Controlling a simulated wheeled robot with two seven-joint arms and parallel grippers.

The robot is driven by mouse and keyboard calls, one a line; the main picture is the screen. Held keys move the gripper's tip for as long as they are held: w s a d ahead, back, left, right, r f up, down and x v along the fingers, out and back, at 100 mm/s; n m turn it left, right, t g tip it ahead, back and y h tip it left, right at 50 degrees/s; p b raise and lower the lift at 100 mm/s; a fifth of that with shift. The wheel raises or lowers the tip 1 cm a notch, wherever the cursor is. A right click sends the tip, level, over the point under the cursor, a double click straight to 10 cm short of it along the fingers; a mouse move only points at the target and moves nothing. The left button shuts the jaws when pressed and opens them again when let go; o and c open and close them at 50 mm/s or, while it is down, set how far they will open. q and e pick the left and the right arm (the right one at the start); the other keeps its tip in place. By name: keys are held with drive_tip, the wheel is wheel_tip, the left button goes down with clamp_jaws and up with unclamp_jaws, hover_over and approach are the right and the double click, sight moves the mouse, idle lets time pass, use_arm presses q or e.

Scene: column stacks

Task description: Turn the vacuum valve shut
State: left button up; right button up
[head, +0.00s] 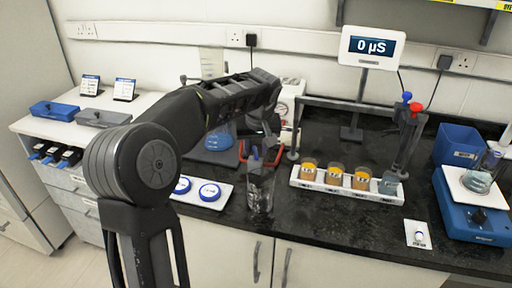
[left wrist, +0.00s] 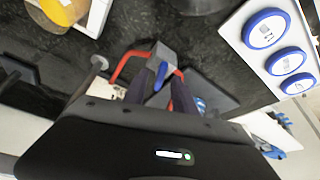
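The vacuum valve is a small grey block (left wrist: 163,52) with a blue lever (left wrist: 160,76) and red tubing on both sides, seen in the left wrist view. The lever points toward my gripper. My left gripper (left wrist: 161,82) is open, with one dark finger on each side of the lever and a gap showing on each side. In the head view my left gripper (head: 262,135) reaches down over the valve's red tubing (head: 272,156), and my arm hides part of it. A clear beaker (head: 260,190) stands in front. My right gripper is not in view.
A white holder with blue-rimmed discs (head: 209,191) is at left. A blue balance (head: 470,215) with a beaker is at right. The front-right counter is mostly clear.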

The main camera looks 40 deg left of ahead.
use_arm(q)
clamp_jaws()
idle(0.6)
